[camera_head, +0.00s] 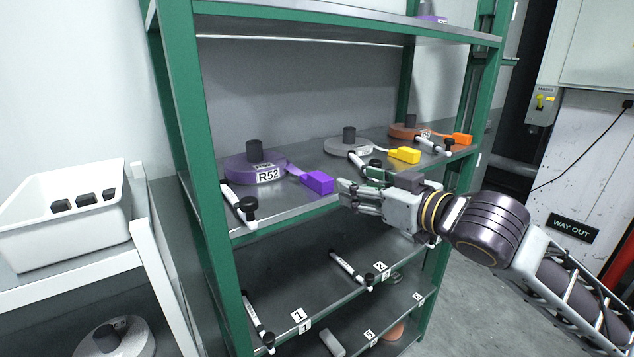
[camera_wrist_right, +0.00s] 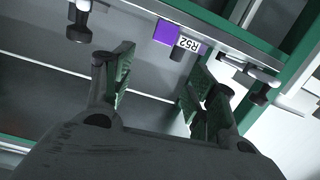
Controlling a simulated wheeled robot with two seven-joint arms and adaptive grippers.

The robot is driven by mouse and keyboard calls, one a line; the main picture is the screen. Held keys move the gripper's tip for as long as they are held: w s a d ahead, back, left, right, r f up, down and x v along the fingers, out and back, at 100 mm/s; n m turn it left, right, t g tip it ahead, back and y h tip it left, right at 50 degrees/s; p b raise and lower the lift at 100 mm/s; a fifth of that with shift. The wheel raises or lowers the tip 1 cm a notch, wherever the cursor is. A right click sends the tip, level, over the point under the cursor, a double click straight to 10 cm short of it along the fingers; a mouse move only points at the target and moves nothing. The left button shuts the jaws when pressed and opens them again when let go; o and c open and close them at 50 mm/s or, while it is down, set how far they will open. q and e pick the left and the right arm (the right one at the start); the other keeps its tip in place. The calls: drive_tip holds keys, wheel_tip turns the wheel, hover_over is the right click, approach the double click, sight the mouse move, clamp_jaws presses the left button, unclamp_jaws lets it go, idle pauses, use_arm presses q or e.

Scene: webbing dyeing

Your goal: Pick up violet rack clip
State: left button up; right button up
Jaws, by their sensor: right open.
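The violet rack clip (camera_head: 317,182) is a small purple block at the front edge of the upper rack shelf. A strap joins it to the violet roll (camera_head: 254,168) labelled R52. My right gripper (camera_head: 345,192) is just to the right of the clip, open and apart from it. In the right wrist view the clip (camera_wrist_right: 166,33) shows beyond the gap between the open fingers (camera_wrist_right: 155,75), with nothing held. My left gripper is not in view.
A white roll with a yellow clip (camera_head: 404,155) and an orange roll with an orange clip (camera_head: 462,139) are farther right. Black-knobbed white rods (camera_head: 240,205) lie between the rolls. A green upright (camera_head: 205,150) stands left. A white bin (camera_head: 65,225) is farther left.

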sight(316, 180)
drive_tip(key=shift+w+a+f+m, duration=0.1)
drive_tip(key=shift+f+m, duration=0.05)
drive_tip(key=shift+m, duration=0.35)
drive_tip(key=shift+w, duration=0.1)
drive_tip(key=p+x, duration=0.1)
drive_tip(key=x, duration=0.7)
drive_tip(key=shift+w, duration=0.2)
drive_tip(key=shift+f+p, duration=0.15)
drive_tip(key=shift+p, duration=0.15)
